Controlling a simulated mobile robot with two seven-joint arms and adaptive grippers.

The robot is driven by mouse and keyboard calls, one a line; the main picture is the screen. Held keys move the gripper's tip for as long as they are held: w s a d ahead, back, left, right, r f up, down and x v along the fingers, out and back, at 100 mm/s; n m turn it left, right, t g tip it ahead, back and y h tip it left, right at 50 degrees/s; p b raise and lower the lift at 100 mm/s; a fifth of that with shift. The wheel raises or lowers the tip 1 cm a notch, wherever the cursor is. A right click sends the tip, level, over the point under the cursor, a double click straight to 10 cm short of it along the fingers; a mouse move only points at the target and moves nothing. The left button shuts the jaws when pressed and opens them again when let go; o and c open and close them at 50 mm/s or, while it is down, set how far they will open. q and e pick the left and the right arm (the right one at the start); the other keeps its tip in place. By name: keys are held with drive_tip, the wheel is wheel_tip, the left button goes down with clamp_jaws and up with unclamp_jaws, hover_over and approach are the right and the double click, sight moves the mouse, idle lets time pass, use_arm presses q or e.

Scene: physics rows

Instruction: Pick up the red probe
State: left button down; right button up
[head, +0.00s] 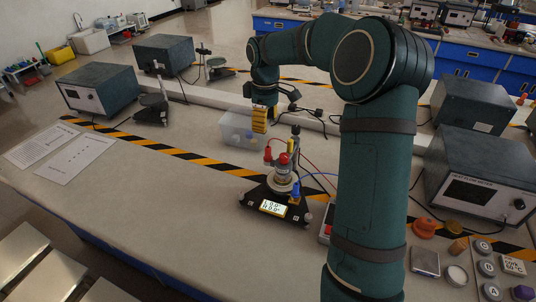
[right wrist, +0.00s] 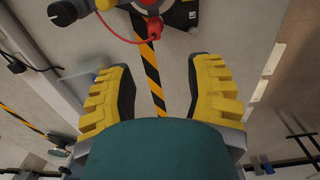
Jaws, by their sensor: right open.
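The black-based instrument (head: 252,196) with a lit display stands on the bench at the centre of the head view. Red parts (head: 268,155) show at its top, and a red cable runs off to the right; which of them is the probe is hard to tell at this size. In the right wrist view a red plug-like piece (right wrist: 153,29) with a red cable shows at the top, beyond the fingertips. My right gripper (head: 259,120) has yellow fingers, pointing down above and behind the instrument. Its fingers (right wrist: 162,70) are apart with nothing between them. My left gripper is not visible.
A translucent grey box (head: 237,131) stands behind the instrument, close to my right gripper. Grey meters (head: 477,180) stand at the right, and small weights and jars (head: 457,275) at the front right. Paper sheets (head: 75,160) lie left; the bench between them and the instrument is clear.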

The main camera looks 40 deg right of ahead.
sight(268, 147)
wheel_tip(268, 147, down, 6)
drive_tip(key=shift+r+b, duration=0.15)
drive_tip(key=shift+b, duration=0.25)
drive_tip(key=shift+d+f+b, duration=0.25)
drive_tip(key=shift+f+b, duration=0.05)
drive_tip(key=shift+f, duration=1.05)
drive_tip(key=shift+d+f+b, duration=0.2)
drive_tip(key=shift+f+b, duration=0.05)
drive_tip(key=shift+f, duration=1.05)
drive_tip(key=shift+s, duration=0.1)
drive_tip(key=shift+c, duration=0.3)
drive_tip(key=shift+r, duration=0.1)
clamp_jaws()
